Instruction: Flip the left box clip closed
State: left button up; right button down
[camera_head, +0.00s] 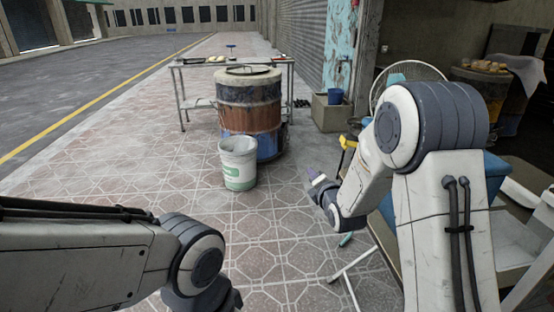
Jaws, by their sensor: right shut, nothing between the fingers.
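A blue box-like thing (494,168) shows in the head view at the right, mostly hidden behind my right arm. I cannot make out a clip on it, and I cannot tell whether it is the box of the task. My right gripper (316,177) shows small, left of my right arm and over the tiled pavement.
A rusty barrel oven (249,104) stands on the pavement ahead, with a white bucket (238,163) before it. A metal table (190,66) is behind the barrel. The tiled floor at centre left is clear.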

jog(key=s+a+r+m+g+p, duration=0.3)
jog(key=s+a+r+m+p, duration=0.1)
jog(key=s, duration=0.3)
jog(key=s+a+r+m+g+y+p, duration=0.1)
jog(key=s+a+r+m+g+p, duration=0.3)
jog(key=s+a+p, duration=0.3)
jog(key=shift+a+r+m, duration=0.25)
jog(key=shift+r+m, duration=0.15)
jog(key=shift+r, duration=0.5)
